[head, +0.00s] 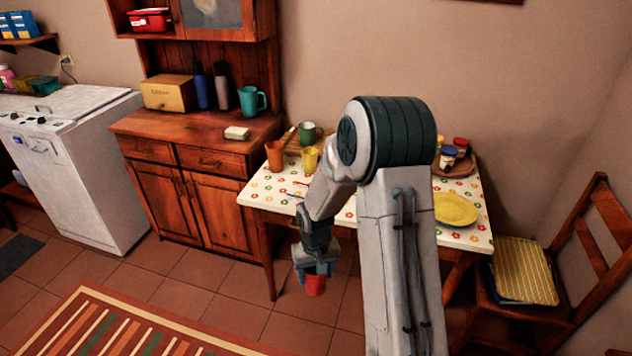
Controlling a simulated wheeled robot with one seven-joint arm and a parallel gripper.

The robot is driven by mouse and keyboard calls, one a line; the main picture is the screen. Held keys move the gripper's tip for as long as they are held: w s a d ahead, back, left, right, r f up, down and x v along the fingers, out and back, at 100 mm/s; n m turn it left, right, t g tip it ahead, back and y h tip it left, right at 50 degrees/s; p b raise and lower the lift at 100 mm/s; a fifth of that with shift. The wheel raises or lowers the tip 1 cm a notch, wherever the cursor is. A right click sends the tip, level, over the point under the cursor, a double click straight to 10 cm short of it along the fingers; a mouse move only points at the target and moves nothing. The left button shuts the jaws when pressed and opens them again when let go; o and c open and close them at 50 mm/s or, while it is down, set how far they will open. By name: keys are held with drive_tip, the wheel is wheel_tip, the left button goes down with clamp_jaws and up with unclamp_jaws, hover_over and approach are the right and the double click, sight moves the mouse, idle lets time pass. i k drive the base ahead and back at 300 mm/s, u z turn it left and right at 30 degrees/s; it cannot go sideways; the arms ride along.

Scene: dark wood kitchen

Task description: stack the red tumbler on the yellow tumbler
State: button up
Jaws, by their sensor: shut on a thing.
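The red tumbler (316,285) is in my gripper (316,272), low in front of the table's front edge and over the tiled floor. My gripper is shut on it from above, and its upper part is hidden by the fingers. The yellow tumbler (310,159) stands upright on the table, behind and above my gripper in the picture, just left of my arm. The red tumbler is well apart from it.
An orange tumbler (274,155) and a green mug (308,133) stand near the yellow tumbler on the flowered table (262,191). A yellow plate (455,209) and a tray with jars (457,166) are at the right. A chair (560,275) stands right of the table.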

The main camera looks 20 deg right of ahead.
sight(310, 157)
drive_tip(key=u, duration=0.8)
drive_tip(key=i, duration=1.15)
drive_tip(key=z, duration=0.75)
